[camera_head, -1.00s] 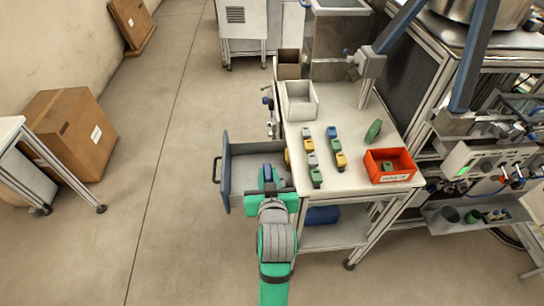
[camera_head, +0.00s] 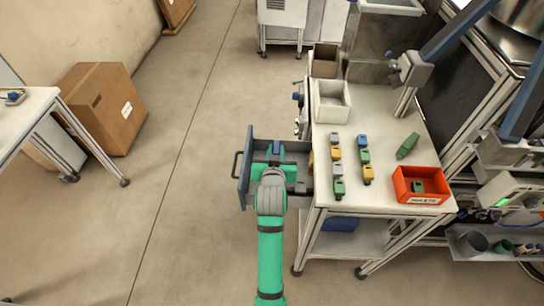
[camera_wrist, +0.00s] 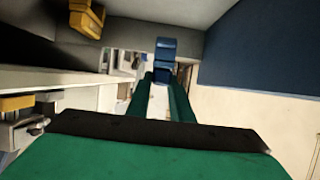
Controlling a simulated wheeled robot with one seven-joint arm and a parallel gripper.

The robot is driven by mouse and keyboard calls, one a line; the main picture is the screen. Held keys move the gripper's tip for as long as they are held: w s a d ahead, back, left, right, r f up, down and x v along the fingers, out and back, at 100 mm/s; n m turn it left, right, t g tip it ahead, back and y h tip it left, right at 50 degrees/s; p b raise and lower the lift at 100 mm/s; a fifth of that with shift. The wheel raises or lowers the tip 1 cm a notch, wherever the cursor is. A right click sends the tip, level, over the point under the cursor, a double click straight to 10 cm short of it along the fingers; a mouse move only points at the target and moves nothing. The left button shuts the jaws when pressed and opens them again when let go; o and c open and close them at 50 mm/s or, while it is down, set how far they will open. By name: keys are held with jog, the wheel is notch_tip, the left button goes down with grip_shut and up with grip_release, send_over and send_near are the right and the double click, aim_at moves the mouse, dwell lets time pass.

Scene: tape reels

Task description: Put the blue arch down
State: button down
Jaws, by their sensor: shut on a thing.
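My gripper (camera_head: 276,152) is over the pulled-out grey drawer (camera_head: 246,182) at the table's left side. It is shut on the blue arch (camera_head: 277,147), which shows as a small blue patch there. In the wrist view, the blue arch (camera_wrist: 165,55) sits at the tips of the green fingers (camera_wrist: 160,95), beside the blue drawer front on the right. My arm hides part of the drawer's inside. I cannot tell whether the arch touches the drawer floor.
Two rows of coloured pieces (camera_head: 337,170) stand on the white table (camera_head: 385,135). A red bin (camera_head: 421,186) holds a green piece. A green piece (camera_head: 407,146) lies behind it. A pale open box (camera_head: 331,101) stands at the back left. A yellow piece (camera_wrist: 88,18) shows in the wrist view.

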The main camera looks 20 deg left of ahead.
jog(key=shift+w+a+f, duration=0.3)
jog(key=shift+a+f, duration=0.1)
jog(key=shift+f, duration=0.7)
jog(key=shift+w+a+f, duration=0.35)
jog(key=shift+a+f, duration=0.05)
jog(key=shift+f, duration=0.7)
jog(key=shift+w+a+f, duration=0.3)
jog(key=shift+a+f, duration=0.1)
jog(key=shift+f, duration=0.7)
jog(key=shift+d+f, duration=0.1)
jog(key=shift+f, duration=0.1)
jog(key=c, duration=1.6)
grip_release()
jog(key=shift+r, duration=0.1)
jog(key=shift+s+r, duration=0.1)
jog(key=shift+r, duration=0.05)
jog(key=v, duration=1.1)
jog(key=shift+s+d, duration=0.2)
jog(key=shift+s, duration=0.15)
